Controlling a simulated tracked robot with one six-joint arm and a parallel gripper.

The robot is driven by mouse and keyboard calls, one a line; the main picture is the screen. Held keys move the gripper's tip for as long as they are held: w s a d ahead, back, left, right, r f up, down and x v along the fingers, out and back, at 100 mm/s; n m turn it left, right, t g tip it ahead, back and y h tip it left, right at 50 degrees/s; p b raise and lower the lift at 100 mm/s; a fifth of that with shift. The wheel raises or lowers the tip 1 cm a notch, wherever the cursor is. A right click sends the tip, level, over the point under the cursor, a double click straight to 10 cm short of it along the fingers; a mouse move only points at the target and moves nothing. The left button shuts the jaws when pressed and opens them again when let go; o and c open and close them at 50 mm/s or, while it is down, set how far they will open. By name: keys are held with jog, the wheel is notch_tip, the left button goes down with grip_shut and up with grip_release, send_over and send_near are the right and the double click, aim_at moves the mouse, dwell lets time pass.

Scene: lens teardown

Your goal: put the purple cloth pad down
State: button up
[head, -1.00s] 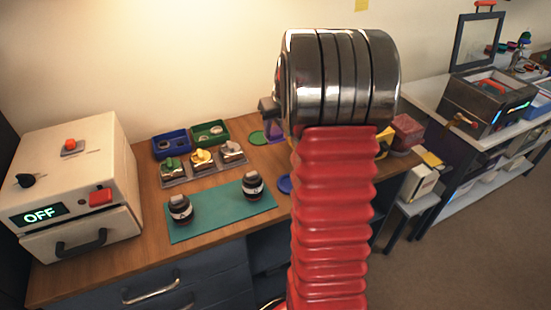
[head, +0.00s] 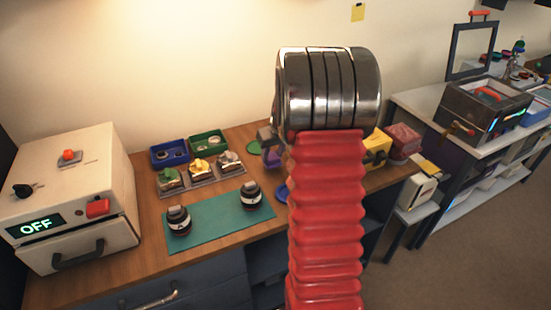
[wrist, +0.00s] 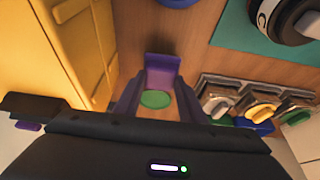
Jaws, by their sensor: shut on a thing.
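The purple cloth pad (wrist: 162,63) is between the fingertips of my gripper (wrist: 162,78) in the wrist view, and the fingers are shut on it. In the head view a bit of the purple pad (head: 272,159) shows below my gripper's dark body, left of my red arm sleeve. My arm hides most of the gripper there. The pad is over the wooden bench, near a flat green disc (wrist: 155,99). I cannot tell whether the pad touches the bench top.
A yellow case (wrist: 80,45) stands close beside the gripper. A blue disc (head: 282,190) lies near the mat. A white oven (head: 75,180) stands far left.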

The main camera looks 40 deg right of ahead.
aim_at(274, 158)
jog(key=shift+f, duration=1.45)
jog(key=o, duration=0.9)
jog(key=shift+f, duration=0.15)
jog(key=v, duration=1.3)
jog(key=shift+s+a+r, duration=0.2)
jog(key=shift+s+a, duration=0.1)
jog(key=shift+s, duration=0.1)
